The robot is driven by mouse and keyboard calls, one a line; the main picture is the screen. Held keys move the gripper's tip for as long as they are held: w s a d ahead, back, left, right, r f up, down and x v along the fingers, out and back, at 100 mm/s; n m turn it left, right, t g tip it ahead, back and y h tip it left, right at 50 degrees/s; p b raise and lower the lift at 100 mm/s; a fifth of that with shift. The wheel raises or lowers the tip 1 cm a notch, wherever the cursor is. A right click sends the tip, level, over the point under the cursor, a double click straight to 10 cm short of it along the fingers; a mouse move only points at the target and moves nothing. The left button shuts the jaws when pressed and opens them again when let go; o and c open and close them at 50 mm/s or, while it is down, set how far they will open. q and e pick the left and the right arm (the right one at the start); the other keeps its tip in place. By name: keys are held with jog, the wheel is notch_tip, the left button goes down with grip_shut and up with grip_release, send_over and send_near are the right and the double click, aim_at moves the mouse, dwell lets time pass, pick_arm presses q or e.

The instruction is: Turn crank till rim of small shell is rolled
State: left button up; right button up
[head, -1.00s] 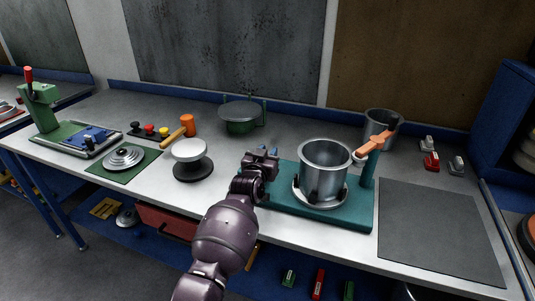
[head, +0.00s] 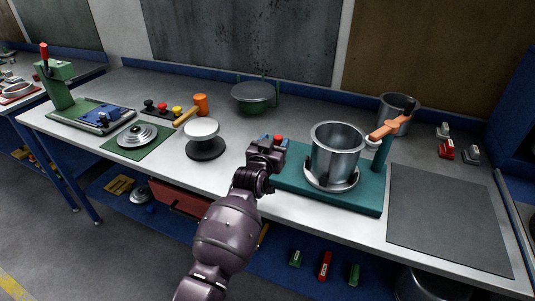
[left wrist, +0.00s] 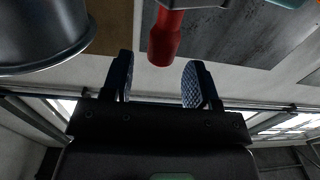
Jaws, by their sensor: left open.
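A silver cylindrical shell (head: 337,152) stands upright on the teal rolling machine (head: 358,194). Its near side also shows in the left wrist view (left wrist: 38,30). The crank's red handle (head: 279,138) shows at the left end of the machine. My left gripper (head: 272,143) is open at that end, with the handle close to its fingertips. In the left wrist view the red handle (left wrist: 166,38) lies just beyond the gap between the two open fingers (left wrist: 160,82), not clasped. The crank arm itself is hidden. My right gripper is out of view.
An orange lever (head: 390,129) tops the machine's post, with another grey pot (head: 398,112) behind. A white-topped stand (head: 203,136), an orange mallet (head: 200,104) and a green lidded pan (head: 254,95) stand to the left. A dark mat (head: 445,220) at right is bare.

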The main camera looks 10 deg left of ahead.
pick_arm(q)
jog(key=v, duration=0.6)
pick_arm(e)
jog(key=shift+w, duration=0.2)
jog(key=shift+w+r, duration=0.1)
